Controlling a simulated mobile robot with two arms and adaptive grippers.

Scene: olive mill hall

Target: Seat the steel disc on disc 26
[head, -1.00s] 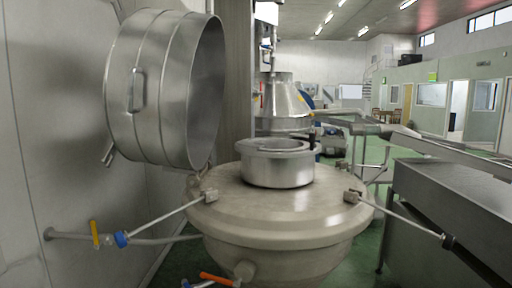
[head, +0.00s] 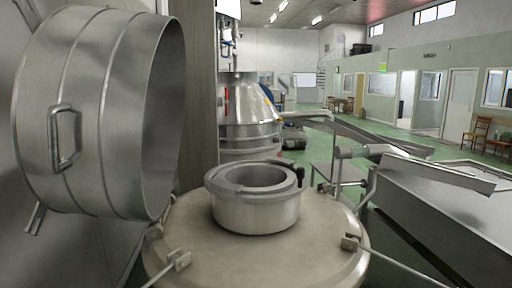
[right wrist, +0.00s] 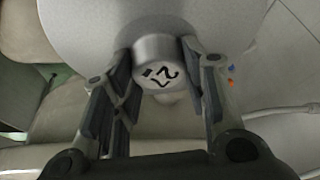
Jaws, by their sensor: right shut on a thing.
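In the right wrist view my right gripper (right wrist: 158,68) is shut on the short round boss (right wrist: 156,50) of a pale steel disc (right wrist: 85,28). One finger lies on each side of the boss. Its end face has dark marks that look like a number, possibly 27 and tilted. The disc's broad face fills the top of the view and runs out of frame. I cannot make out which thing is disc 26; no number can be read in the head view. Neither gripper shows in the head view.
A round vessel lid (head: 190,235) with an open steel neck (head: 256,210) stands ahead. A large open steel drum (head: 85,110) is close on the left. A metal trough (head: 445,215) lies on the right.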

